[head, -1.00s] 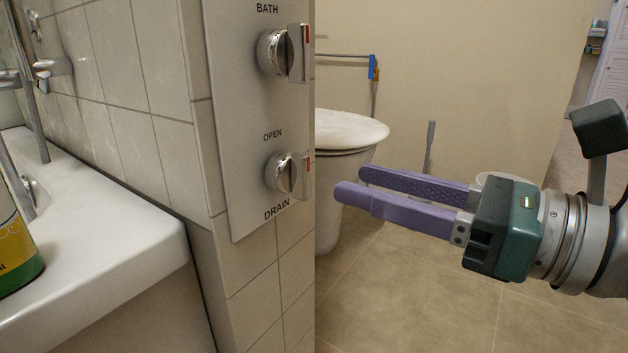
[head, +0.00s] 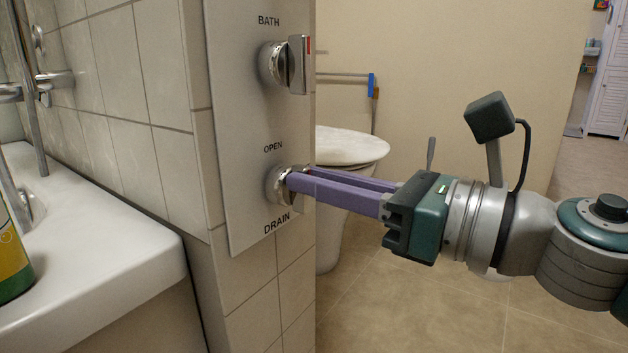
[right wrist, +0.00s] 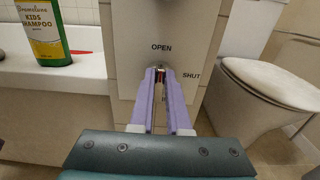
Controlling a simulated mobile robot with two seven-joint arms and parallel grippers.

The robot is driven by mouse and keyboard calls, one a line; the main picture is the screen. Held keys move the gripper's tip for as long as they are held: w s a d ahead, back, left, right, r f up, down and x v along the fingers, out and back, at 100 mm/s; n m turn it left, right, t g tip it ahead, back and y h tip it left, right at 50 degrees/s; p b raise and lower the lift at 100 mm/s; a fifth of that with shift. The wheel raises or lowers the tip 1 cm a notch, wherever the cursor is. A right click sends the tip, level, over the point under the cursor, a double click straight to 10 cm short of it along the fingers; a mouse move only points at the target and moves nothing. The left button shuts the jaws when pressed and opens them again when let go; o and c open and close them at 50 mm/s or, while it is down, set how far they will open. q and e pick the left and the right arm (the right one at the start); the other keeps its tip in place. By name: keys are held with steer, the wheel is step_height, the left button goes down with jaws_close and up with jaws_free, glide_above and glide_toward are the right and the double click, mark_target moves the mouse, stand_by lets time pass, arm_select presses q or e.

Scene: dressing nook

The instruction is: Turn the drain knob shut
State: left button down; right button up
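The drain knob (head: 276,187) is a round metal dial on the panel, between the words OPEN and DRAIN. In the right wrist view the knob (right wrist: 160,72) shows below OPEN, with SHUT to its right. Its upright grip bar, with a red mark, lies between my fingertips. My right gripper (head: 298,180) has its two purple fingers apart, one on each side of the bar. I cannot tell whether they touch it. The near finger hides most of the bar in the head view. My left gripper is not in view.
The bath knob (head: 284,64) sits above on the same metal panel (head: 238,150). A white tub edge (head: 120,240) and a shampoo bottle (right wrist: 42,32) are to the left. A toilet (head: 350,147) stands behind the wall corner. The floor (head: 400,310) at right is clear.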

jaws_close()
steer(key=shift+m, duration=0.4)
steer(key=shift+w+d+f+m+p, duration=0.15)
steer(key=shift+m+p, duration=0.8)
steer(key=shift+m, duration=1.9)
steer(key=shift+w+d+f+m+p, duration=0.2)
steer(key=shift+m+p, duration=0.8)
steer(key=shift+m, duration=1.9)
steer(key=shift+w+f+m+p, duration=0.25)
steer(key=shift+m+p, duration=0.7)
steer(key=shift+m, duration=1.9)
